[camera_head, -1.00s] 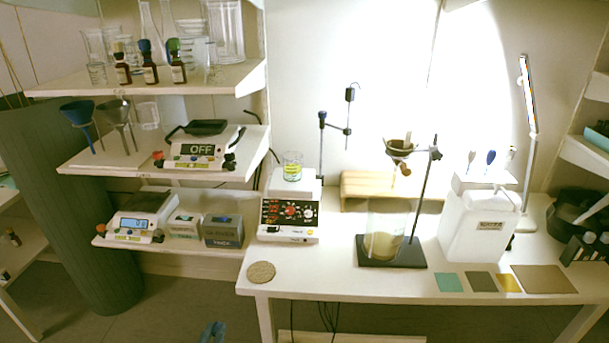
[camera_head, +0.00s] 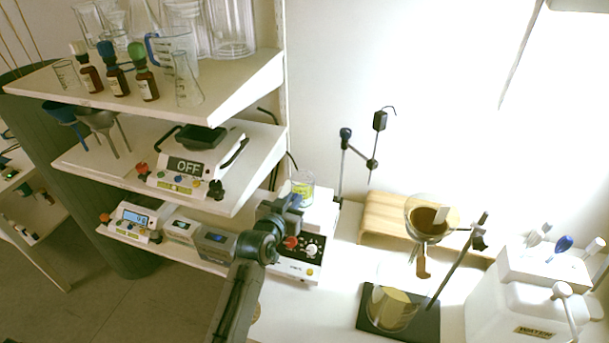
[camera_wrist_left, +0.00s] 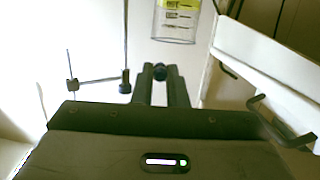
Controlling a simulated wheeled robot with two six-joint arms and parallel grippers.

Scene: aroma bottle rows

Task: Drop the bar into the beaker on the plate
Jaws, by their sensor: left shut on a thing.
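My left gripper (camera_head: 293,201) comes up from the bottom in the head view, in front of the beaker (camera_head: 302,187). In the left wrist view, the gripper (camera_wrist_left: 161,75) is shut on a small dark bar, whose rounded end (camera_wrist_left: 159,71) shows between the fingertips. The bar cannot be made out in the head view. My right gripper is out of view.
A support rod with clamp (camera_head: 372,163) stands just right of the beaker. The shelf with the OFF balance (camera_head: 188,167) is close on the left. A funnel stand (camera_head: 458,262) and a white water container (camera_head: 520,312) stand farther right.

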